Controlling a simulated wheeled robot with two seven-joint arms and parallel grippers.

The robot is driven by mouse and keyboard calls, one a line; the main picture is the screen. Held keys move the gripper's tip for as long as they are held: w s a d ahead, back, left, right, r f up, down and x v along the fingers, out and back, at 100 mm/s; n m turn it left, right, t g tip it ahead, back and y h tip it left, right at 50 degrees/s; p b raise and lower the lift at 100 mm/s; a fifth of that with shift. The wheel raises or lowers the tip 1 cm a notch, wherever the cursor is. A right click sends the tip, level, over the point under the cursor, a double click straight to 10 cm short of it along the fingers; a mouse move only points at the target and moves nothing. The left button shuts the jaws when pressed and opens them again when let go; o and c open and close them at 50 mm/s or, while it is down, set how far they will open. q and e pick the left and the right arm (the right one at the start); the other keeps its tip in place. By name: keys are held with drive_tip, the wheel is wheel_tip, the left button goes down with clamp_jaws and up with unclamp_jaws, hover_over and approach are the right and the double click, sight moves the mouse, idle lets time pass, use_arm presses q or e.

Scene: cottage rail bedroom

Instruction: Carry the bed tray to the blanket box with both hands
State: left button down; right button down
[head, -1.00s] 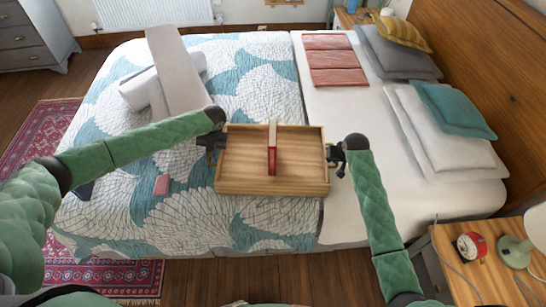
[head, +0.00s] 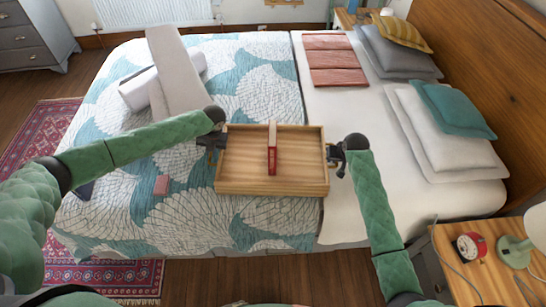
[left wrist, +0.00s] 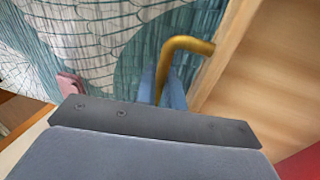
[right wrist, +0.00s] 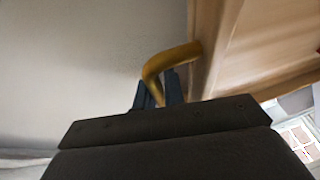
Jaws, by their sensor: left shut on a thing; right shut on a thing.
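The wooden bed tray (head: 240,160) is over the near middle of the bed, between my two grippers. It looks level; I cannot tell whether it touches the bed. A red and cream object (head: 272,150), perhaps a book on its edge, stands in the tray. My left gripper (head: 212,150) is shut on the tray's left brass handle, which shows in the left wrist view (left wrist: 185,46). My right gripper (head: 336,160) is shut on the right brass handle, seen in the right wrist view (right wrist: 170,60). I cannot make out the blanket box for certain.
The bed has a teal and white quilt (head: 240,85), with grey folded cloth (head: 178,75) at the back left. A pink item (head: 161,185) lies left of the tray. Pillows (head: 450,140) are at the right. A bedside table (head: 480,265) with a red clock (head: 470,246) stands at the near right.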

use_arm(q)
drive_tip(key=shift+w+r, duration=0.1)
drive_tip(key=shift+r, duration=0.1)
use_arm(e)
drive_tip(key=shift+r, duration=0.2)
